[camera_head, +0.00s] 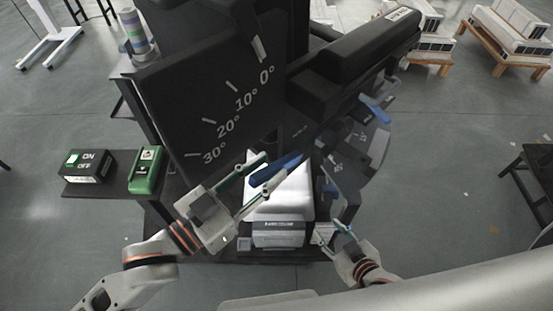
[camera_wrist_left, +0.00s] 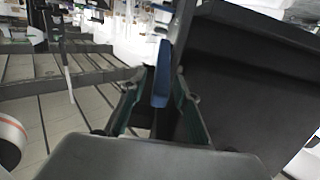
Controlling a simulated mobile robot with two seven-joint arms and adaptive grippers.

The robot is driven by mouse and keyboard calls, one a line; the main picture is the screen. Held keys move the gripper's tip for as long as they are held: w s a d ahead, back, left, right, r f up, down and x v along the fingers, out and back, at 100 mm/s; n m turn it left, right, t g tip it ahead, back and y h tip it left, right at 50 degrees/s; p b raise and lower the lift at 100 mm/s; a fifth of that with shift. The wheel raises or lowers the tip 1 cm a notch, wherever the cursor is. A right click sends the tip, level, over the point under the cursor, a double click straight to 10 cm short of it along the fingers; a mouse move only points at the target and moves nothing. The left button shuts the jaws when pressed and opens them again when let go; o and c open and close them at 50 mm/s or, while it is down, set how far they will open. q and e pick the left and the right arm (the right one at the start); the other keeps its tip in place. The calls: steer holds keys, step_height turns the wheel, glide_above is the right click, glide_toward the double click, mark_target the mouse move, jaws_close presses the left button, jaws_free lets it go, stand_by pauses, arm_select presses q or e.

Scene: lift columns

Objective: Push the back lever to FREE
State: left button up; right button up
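A blue lever (camera_head: 276,170) sticks out beside the dark angle plate, above a grey-white block. My left gripper (camera_head: 279,169) is open, its two fingers on either side of this lever. In the left wrist view the blue lever (camera_wrist_left: 161,75) stands between the fingers, with narrow gaps that suggest it is not clamped. A second blue lever (camera_head: 375,109) shows further right, below the black cylinder. I cannot read a FREE label or tell which lever is the back one. My right gripper (camera_head: 334,231) looks open and empty, low beside the block.
The dark plate (camera_head: 215,105) carries marks from 0° to 30°. The black cylinder (camera_head: 360,50) overhangs on the right. The grey-white block (camera_head: 278,232) sits below the left gripper. A black box (camera_head: 88,166) and a green box (camera_head: 147,170) stand on the left side table.

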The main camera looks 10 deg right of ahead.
mark_target(271, 167)
arm_select(q)
steer(key=shift+x, duration=1.55)
arm_select(e)
steer(key=shift+r, duration=0.1)
arm_select(q)
steer(key=shift+c, duration=0.5)
